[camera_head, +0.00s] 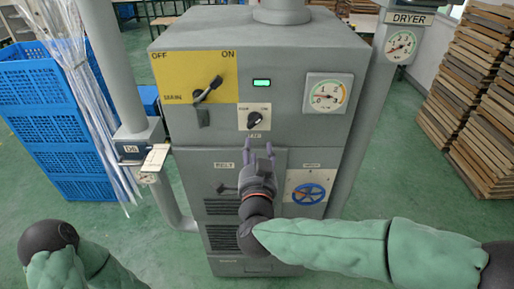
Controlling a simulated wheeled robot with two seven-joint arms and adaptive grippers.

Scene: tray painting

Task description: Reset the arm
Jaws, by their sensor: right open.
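My right arm (350,245) comes in from the right in a green sleeve. Its gripper (260,150) is open and empty, its fingers pointing up in front of the grey machine's (290,140) front. The fingertips appear just below the small black knob (254,119); I cannot tell whether they touch the panel. My left arm (70,262) shows at the lower left, with a dark rounded joint. The left gripper is not in the frame.
The machine has a main switch (208,89) on a yellow plate, a gauge (327,95) and a blue handwheel (308,194). Blue crates (60,130) stand left, with clear strips in front. Wooden trays (470,90) are stacked right. Green floor (400,170) is open between.

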